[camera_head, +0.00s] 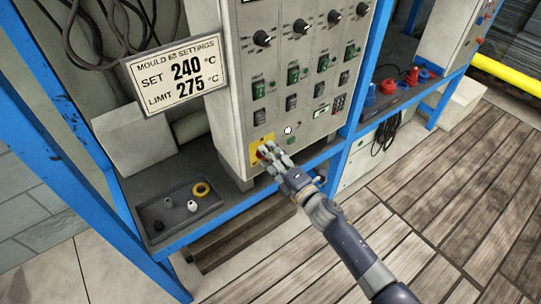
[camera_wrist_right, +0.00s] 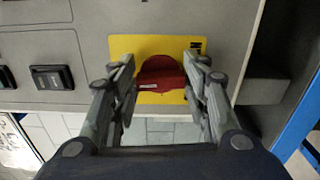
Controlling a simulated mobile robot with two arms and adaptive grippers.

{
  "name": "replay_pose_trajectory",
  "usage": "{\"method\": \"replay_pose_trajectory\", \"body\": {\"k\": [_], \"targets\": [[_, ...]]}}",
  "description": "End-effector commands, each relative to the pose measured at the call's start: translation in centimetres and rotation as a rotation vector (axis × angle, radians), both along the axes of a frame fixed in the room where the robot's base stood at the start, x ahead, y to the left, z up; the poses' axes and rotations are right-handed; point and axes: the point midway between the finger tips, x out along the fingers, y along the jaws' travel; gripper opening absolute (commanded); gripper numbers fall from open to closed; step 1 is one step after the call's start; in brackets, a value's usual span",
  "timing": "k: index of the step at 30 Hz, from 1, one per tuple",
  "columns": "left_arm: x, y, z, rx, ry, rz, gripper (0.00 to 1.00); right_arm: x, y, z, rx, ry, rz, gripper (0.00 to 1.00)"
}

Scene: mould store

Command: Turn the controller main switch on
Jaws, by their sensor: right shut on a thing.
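The controller cabinet (camera_head: 235,125) is a grey panel in the middle of the head view. Its main switch is a red rotary knob (camera_wrist_right: 162,72) on a yellow plate (camera_wrist_right: 122,46), low on the panel; the plate also shows in the head view (camera_head: 254,155). A short white mark on the knob points left in the right wrist view. My right gripper (camera_head: 266,151) is at the knob, its fingers (camera_wrist_right: 160,85) closed on the knob's two sides. In the head view the fingers mostly hide the knob. My left gripper is out of view.
Black dials, green rocker switches (camera_head: 293,74) and dark rockers (camera_wrist_right: 52,77) cover the panel. A settings sign (camera_head: 176,75) reads set 240, limit 275. A dark tray (camera_head: 160,209) with small parts sits lower left. Blue posts (camera_head: 362,92) flank the cabinet. Open floor lies right.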

Motion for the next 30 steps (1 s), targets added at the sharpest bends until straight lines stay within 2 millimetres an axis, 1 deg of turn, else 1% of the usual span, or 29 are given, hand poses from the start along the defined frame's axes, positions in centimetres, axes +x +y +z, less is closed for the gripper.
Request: {"method": "replay_pose_trajectory", "body": {"k": [9,23,24,26,27,30], "targets": [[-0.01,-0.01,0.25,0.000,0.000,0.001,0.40,0.09,-0.08,0.02,0.074,0.053,-0.002,0.19],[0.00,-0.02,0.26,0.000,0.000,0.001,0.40,0.09,-0.09,-0.01,0.085,0.062,-0.002,0.19],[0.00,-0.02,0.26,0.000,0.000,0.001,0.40,0.08,-0.09,-0.01,0.085,0.062,-0.002,0.47],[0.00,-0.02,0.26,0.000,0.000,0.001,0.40,0.07,-0.08,-0.02,0.085,0.062,-0.002,0.61],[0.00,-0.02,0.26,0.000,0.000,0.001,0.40,0.07,-0.08,-0.02,0.084,0.061,-0.002,0.63],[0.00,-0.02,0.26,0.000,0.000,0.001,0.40,0.05,-0.05,-0.03,0.084,0.061,-0.001,0.63]]}}
